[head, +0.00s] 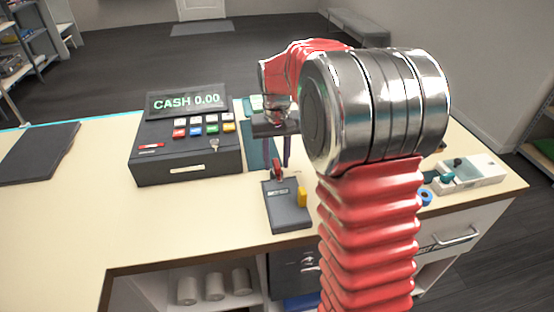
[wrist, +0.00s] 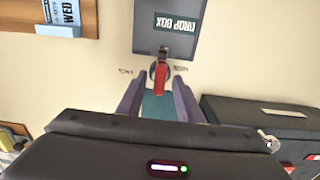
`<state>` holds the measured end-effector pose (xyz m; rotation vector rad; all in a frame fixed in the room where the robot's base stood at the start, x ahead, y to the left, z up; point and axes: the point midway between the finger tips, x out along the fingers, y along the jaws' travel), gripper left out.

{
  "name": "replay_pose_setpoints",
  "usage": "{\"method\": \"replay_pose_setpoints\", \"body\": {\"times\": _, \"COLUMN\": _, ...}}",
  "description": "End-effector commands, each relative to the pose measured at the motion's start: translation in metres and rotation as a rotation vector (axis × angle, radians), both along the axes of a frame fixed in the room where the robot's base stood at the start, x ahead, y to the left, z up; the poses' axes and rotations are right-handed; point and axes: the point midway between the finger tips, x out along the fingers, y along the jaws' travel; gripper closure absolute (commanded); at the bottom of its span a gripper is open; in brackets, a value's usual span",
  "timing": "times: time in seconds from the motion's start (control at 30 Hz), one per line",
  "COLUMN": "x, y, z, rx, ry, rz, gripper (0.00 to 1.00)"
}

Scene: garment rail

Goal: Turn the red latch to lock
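The red latch (head: 277,170) stands at the far end of a dark grey drop box (head: 288,212) on the counter. In the wrist view the latch (wrist: 160,74) points along the picture's upright, at the edge of the drop box (wrist: 170,40), with small unreadable labels on either side. My gripper (head: 278,165) points down over the latch. In the wrist view my gripper (wrist: 157,82) is open, with one finger on each side of the latch and gaps visible. Whether a finger touches it, I cannot tell.
A cash register (head: 187,150) with coloured keys stands left of the drop box. A yellow block (head: 302,197) is on the drop box's right edge. A dark mat (head: 38,153) lies far left. A white device (head: 470,173) sits at right. The counter's front left is clear.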

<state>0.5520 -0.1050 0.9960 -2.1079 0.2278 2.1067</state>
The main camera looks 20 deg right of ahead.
Motion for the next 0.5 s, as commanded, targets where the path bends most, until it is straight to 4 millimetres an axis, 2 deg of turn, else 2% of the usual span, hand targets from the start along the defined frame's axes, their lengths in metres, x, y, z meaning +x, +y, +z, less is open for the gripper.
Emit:
{"method": "replay_pose_setpoints", "body": {"times": 0.17, "x": 0.0, "y": 0.0, "z": 0.014, "rx": 0.0, "ry": -0.002, "rz": 0.0, "gripper": 0.67}}
{"method": "replay_pose_setpoints", "body": {"times": 0.5, "x": 0.001, "y": 0.0, "z": 0.07, "rx": -0.001, "ry": -0.004, "rz": 0.0, "gripper": 0.67}}
